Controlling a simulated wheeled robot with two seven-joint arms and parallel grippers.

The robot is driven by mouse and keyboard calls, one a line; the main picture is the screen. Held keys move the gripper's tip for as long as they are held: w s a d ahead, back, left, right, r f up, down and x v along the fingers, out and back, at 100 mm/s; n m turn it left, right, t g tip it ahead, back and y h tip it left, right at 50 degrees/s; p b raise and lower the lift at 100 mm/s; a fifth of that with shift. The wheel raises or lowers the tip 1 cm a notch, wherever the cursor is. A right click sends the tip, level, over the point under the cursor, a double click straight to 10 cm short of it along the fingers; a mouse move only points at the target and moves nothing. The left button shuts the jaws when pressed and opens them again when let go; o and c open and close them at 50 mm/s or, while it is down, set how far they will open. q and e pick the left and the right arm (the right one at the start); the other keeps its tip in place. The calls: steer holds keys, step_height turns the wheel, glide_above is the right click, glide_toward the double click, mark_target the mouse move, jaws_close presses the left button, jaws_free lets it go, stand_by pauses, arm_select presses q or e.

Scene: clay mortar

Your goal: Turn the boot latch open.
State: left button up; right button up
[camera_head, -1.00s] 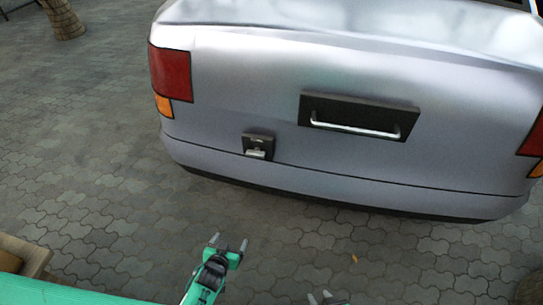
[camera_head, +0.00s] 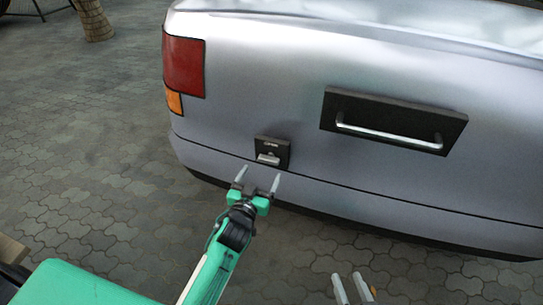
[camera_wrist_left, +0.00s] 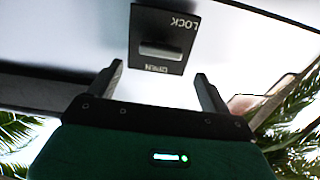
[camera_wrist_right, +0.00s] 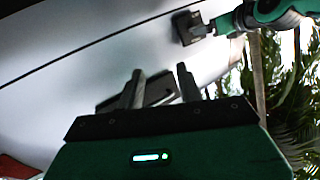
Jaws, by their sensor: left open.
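The boot latch (camera_head: 268,158) is a small silver bar on a dark square plate (camera_head: 282,146), low on the car's rear. In the left wrist view the bar (camera_wrist_left: 161,52) lies level between the words LOCK and OPEN, which appear upside down. My left gripper (camera_head: 258,179) is open and empty, just short of the latch, its fingers pointing at it. In the left wrist view its fingertips (camera_wrist_left: 158,72) stand on either side of the bar, apparently apart from it. My right gripper (camera_head: 348,277) is at the bottom edge, fingers apart and empty.
A dark panel with a silver handle (camera_head: 385,133) is right of the latch. A tail light (camera_head: 183,66) is at the upper left of the car (camera_head: 230,110). Open paving (camera_head: 90,150) lies to the left.

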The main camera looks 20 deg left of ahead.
mark_target(268, 161)
arm_select(q)
steer(key=w+b, duration=0.1)
steer(key=w, duration=0.7)
steer(key=shift+w+d+f, duration=0.1)
steer(key=shift+w, duration=0.75)
arm_select(e)
steer(key=w+d+r+t, duration=0.1)
steer(key=w+r+t, duration=0.2)
steer(key=r, duration=0.3)
steer(key=shift+w+d+r+t, duration=0.15)
steer(key=shift+d+r+t, duration=0.2)
steer(key=shift+t, duration=0.25)
arm_select(q)
steer(key=c, duration=1)
